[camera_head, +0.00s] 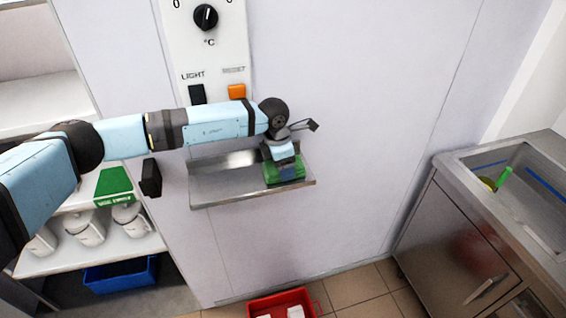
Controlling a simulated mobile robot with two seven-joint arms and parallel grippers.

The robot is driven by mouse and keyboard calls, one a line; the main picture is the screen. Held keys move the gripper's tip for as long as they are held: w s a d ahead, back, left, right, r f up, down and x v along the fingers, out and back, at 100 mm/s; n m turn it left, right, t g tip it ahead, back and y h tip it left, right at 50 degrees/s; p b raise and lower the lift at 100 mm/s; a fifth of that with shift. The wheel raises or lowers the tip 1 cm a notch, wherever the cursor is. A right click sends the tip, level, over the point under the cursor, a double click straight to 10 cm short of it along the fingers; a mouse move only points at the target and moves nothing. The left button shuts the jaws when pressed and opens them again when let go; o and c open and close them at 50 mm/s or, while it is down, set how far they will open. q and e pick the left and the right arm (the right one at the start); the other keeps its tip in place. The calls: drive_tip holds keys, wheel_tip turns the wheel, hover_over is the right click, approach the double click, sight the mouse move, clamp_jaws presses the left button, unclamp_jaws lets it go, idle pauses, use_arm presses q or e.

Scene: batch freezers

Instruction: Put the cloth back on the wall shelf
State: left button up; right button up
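The steel wall shelf (228,187) is fixed to the pale wall panel under the control panel. A green cloth (287,173) is at the right end of the shelf, low against its surface. My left arm reaches in from the left, and my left gripper (283,160) points down right at the cloth. The fingertips are hidden by the wrist and the cloth, so I cannot tell whether they grip it. My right gripper is not in view.
A control panel (214,45) with a knob and two switches is above the shelf. A steel sink cabinet (447,245) stands at the right. A red crate (262,307) is on the floor below. White jugs (84,228) and a blue bin (120,275) are at lower left. The shelf's left part is clear.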

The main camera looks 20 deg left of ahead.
use_arm(q)
drive_tip(key=shift+f, duration=0.1)
drive_tip(key=o, duration=0.9)
